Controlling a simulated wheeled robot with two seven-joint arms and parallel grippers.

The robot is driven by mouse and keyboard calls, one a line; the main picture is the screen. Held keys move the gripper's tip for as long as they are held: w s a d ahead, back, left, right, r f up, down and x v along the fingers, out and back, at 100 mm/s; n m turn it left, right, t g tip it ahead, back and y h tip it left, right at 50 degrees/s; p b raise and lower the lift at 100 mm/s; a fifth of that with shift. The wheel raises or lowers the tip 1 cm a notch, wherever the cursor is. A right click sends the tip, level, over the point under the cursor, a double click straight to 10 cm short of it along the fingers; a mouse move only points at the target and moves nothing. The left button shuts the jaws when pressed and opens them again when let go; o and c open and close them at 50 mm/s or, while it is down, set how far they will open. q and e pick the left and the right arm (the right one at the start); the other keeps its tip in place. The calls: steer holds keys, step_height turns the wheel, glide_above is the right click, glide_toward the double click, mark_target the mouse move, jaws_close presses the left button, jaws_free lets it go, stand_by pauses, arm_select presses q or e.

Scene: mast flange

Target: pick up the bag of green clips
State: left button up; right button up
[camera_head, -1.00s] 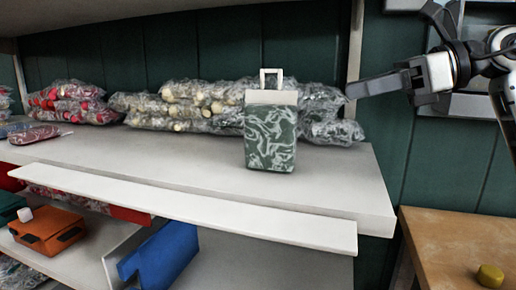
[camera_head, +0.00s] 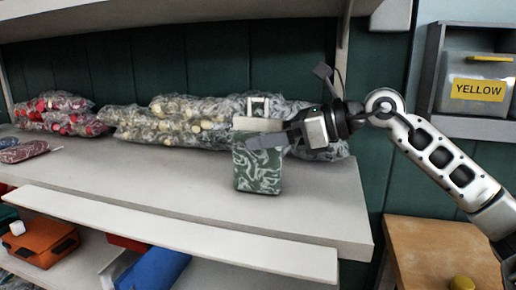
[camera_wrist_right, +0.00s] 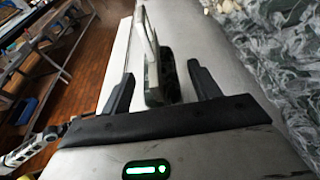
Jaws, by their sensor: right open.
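The bag of green clips (camera_head: 258,172) stands upright near the front of the upper shelf, dark green with white swirls, a pale top band and a white loop handle. My right gripper (camera_head: 256,142) reaches in from the right at the bag's upper part and covers some of it in the head view. In the right wrist view the open fingers (camera_wrist_right: 160,60) stand either side of the bag (camera_wrist_right: 154,82), with a gap visible on both sides. My left gripper is not in view.
Clear bags with cream-coloured pieces (camera_head: 180,122) lie behind the green bag, and bags with red pieces (camera_head: 55,112) lie further left. The shelf board (camera_head: 310,210) is bare around the green bag. A wooden table (camera_head: 430,250) and a bin labelled YELLOW (camera_head: 478,72) are at right.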

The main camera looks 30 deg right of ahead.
steer(key=shift+x, duration=1.05)
steer(key=c, duration=1.1)
steer(key=shift+p, duration=0.3)
